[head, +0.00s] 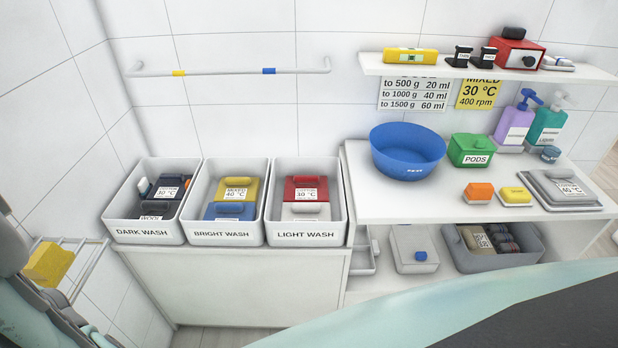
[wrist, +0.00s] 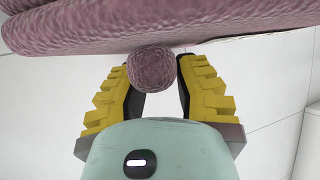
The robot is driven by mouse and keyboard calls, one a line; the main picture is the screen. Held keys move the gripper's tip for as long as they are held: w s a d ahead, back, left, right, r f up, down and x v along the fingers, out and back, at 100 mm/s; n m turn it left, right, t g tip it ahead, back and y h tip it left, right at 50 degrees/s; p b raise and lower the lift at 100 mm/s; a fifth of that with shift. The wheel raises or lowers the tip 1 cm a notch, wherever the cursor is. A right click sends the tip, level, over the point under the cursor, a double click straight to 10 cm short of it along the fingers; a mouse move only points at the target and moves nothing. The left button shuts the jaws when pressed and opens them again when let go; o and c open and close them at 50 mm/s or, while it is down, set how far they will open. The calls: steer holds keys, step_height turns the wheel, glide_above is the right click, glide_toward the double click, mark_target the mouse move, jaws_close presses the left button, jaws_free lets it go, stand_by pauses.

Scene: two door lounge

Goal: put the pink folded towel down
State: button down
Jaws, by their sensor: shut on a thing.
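The pink folded towel (wrist: 110,30) fills the top of the wrist view as thick, soft-textured layers. A round pink knob (wrist: 152,70) on its near side sits between the yellow ribbed fingers of my gripper (wrist: 153,72). My gripper is shut on this knob, and the towel spreads beyond the fingertips. The towel and gripper cannot be made out in the head view. The towel's far side is hidden, and I cannot tell what lies beneath it.
Open bins for dark wash (head: 144,233), bright wash (head: 221,237) and light wash (head: 305,236) stand on a low cabinet, each holding folded items. Right of them, a white counter (head: 405,204) holds a blue basin (head: 407,152), a green pods box (head: 470,150) and bottles. A wall rail (head: 225,72) above the bins is bare.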

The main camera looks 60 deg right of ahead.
steer(key=shift+w+a+r, duration=0.15)
steer(key=shift+w+a, duration=0.05)
steer(key=shift+a, duration=0.05)
step_height(320, 180, down, 2)
steer(key=shift+p, duration=0.55)
steer(key=shift+f, duration=0.8)
steer(key=shift+f, duration=0.2)
steer(key=c, duration=0.8)
jaws_free()
steer(key=shift+d, duration=0.1)
steer(key=shift+d+r, duration=0.1)
steer(key=shift+r, duration=0.1)
